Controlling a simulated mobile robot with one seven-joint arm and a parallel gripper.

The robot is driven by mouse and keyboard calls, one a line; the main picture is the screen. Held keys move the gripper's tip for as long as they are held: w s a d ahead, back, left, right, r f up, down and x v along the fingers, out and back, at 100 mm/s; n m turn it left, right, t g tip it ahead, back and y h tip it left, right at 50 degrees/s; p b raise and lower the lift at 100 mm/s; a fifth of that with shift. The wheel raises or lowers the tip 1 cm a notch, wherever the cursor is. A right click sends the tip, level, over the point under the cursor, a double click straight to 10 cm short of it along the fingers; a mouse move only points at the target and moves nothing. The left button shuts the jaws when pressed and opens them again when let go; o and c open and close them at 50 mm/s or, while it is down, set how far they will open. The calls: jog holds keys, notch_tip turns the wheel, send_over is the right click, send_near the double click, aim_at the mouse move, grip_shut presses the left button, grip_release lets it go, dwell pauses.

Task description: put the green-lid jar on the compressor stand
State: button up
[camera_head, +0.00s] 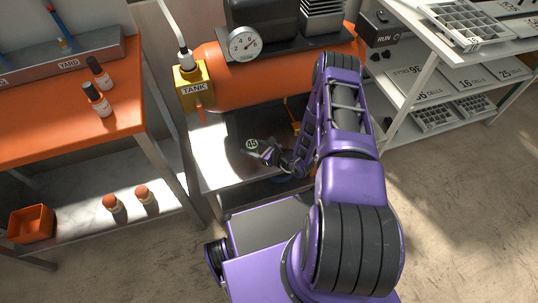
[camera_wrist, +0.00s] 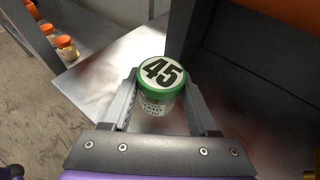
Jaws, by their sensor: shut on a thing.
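The green-lid jar (camera_wrist: 162,76) is between the fingers of my gripper (camera_wrist: 160,100) in the wrist view. Its lid carries a white disc with "45", and a printed label shows on its side. My gripper is shut on the jar. In the head view the jar's lid (camera_head: 252,145) shows at the end of my gripper (camera_head: 262,150), over the compressor stand. The stand's grey top (camera_head: 212,150) lies below the orange compressor tank (camera_head: 240,88) and is brightly lit at its left. I cannot tell whether the jar touches the stand.
A yellow TANK box (camera_head: 192,88) stands beside the compressor. A tray rack (camera_head: 440,80) is at right.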

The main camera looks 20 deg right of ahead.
aim_at(254, 162)
jog(key=shift+f+b, duration=0.65)
jog(key=shift+f, duration=2.65)
jog(key=shift+f, duration=0.2)
jog(key=o, duration=1.4)
jog(key=shift+r, duration=0.15)
jog(key=shift+s+d+r, duration=0.15)
jog(key=shift+d+r, duration=0.05)
jog(key=shift+r, duration=0.05)
jog(key=p+v, duration=0.2)
jog(key=v, duration=0.9)
jog(key=shift+s, duration=0.15)
